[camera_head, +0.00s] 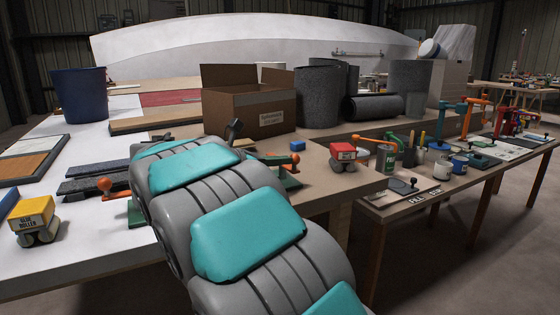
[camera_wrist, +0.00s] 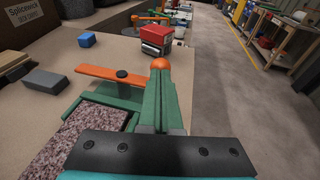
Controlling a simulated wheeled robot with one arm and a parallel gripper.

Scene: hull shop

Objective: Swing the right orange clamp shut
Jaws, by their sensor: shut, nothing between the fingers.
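The right orange clamp shows in the wrist view as a flat orange bar (camera_wrist: 105,74) with a dark pivot and a round orange knob (camera_wrist: 160,63). Its green base (camera_wrist: 105,108) lies beside a speckled slab (camera_wrist: 80,142). My gripper (camera_wrist: 158,82) is shut and empty, its green fingers pointing at the knob. The fingertips are close to the knob; I cannot tell whether they touch. In the head view the clamp's knob (camera_head: 295,158) shows just past my arm, which hides part of the clamp. The left clamp's orange knob (camera_head: 105,184) stands left of my arm.
A red block-like tool (camera_head: 343,155) and a small blue block (camera_head: 297,145) stand beyond the clamp. A cardboard box (camera_head: 240,105) is behind. A yellow tool (camera_head: 34,220) sits at the left. A side bench (camera_head: 400,205) with cans and mugs is at the right.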

